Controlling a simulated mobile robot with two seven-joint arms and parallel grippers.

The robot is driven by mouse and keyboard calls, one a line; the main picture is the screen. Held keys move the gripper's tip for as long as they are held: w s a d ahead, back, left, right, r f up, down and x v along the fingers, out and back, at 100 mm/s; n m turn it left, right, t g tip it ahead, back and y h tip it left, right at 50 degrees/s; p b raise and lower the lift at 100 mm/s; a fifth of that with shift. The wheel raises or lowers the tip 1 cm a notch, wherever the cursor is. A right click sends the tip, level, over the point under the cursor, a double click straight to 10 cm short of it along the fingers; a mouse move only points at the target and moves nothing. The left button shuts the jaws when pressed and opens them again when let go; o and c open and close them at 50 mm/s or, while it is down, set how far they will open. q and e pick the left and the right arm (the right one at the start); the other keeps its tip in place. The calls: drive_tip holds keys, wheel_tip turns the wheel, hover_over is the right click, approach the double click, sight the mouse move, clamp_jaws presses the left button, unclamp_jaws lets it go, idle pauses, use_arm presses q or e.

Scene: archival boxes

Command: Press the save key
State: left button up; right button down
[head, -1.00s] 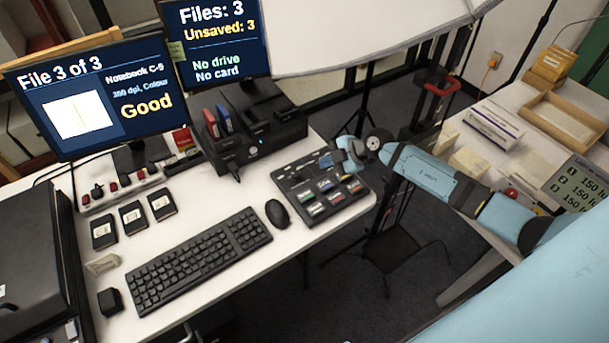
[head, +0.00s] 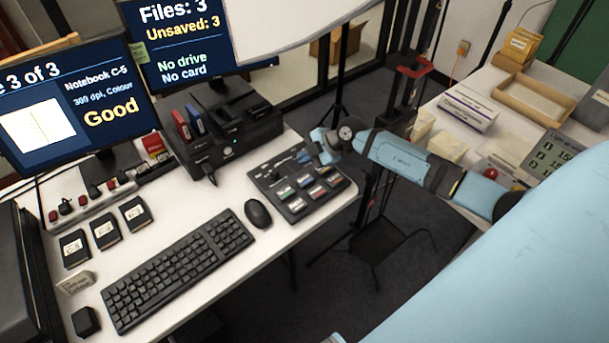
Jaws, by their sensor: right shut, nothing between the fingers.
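The control panel (head: 262,178) is a dark box with several coloured, labelled keys, on the right end of the white desk. The keys stand in two rows; a green key (head: 284,193) and a red key (head: 317,192) are among them. The labels are too small for me to tell which is the save key. My right gripper (head: 304,157) comes in from the right and is shut and empty, over the back part of the panel. I cannot tell whether it touches the panel. The rear monitor (head: 185,45) reads "Files: 3, Unsaved: 3, No drive, No card". My left gripper is out of view.
A keyboard (head: 178,270) and a mouse (head: 257,213) lie in front and left of the panel. A black dock (head: 222,145) stands behind it. The front monitor (head: 75,100) shows "Good". A second table (head: 455,135) with boxes stands at the right, beyond my arm.

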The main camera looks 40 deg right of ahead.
drive_tip(key=b, duration=0.4)
hover_over(305, 180)
wheel_tip(305, 180, down, 5)
drive_tip(key=shift+s+r, duration=0.1)
drive_tip(key=shift+r, duration=0.05)
drive_tip(key=shift+f, duration=0.8)
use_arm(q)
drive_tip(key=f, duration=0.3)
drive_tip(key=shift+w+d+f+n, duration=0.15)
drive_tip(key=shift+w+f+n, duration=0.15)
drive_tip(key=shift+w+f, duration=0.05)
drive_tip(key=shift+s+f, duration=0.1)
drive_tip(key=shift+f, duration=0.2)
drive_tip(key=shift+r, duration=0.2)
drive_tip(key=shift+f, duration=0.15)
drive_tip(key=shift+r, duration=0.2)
use_arm(e)
drive_tip(key=shift+f, duration=0.1)
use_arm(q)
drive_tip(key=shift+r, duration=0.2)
use_arm(e)
drive_tip(key=shift+f, duration=0.3)
